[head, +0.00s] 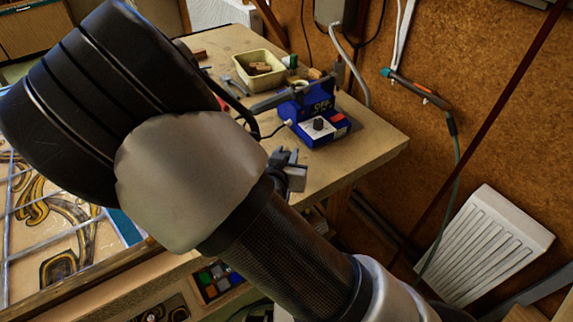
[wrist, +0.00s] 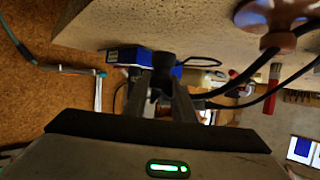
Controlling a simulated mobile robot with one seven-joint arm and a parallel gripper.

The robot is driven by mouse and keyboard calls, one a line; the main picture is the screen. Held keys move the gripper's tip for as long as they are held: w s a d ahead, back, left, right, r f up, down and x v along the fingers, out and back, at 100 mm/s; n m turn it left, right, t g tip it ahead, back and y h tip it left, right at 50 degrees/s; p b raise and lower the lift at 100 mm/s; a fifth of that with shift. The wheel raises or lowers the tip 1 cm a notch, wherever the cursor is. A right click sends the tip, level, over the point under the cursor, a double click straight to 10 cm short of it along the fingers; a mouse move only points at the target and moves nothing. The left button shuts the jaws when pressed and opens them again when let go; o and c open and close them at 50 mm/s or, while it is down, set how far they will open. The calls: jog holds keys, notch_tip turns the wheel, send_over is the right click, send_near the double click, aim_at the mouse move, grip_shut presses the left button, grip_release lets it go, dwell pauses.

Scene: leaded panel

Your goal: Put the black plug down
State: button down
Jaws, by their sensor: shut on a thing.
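The black plug (wrist: 162,68) is held upright in the picture between the fingertips of my gripper (wrist: 161,92) in the wrist view. The fingers are shut on it, and they cover its lower part. It appears in front of the blue soldering station, but I cannot tell how far apart they are. In the head view part of my gripper (head: 290,168) shows beyond my arm, near the bench's front edge. The plug cannot be made out there, as my arm hides much of that area.
A blue soldering station (head: 318,122) stands on the wooden bench (head: 372,146). Behind it are a cream tub (head: 259,71) with wooden pieces and a wrench (head: 235,86). A leaded panel (head: 45,215) lies at left. A white ribbed panel (head: 487,246) leans at right. Bare benchtop lies right of the station.

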jog(key=shift+f, duration=1.65)
jog(key=shift+f+b, duration=0.2)
jog(key=shift+b, duration=0.15)
jog(key=c, duration=1.5)
grip_release()
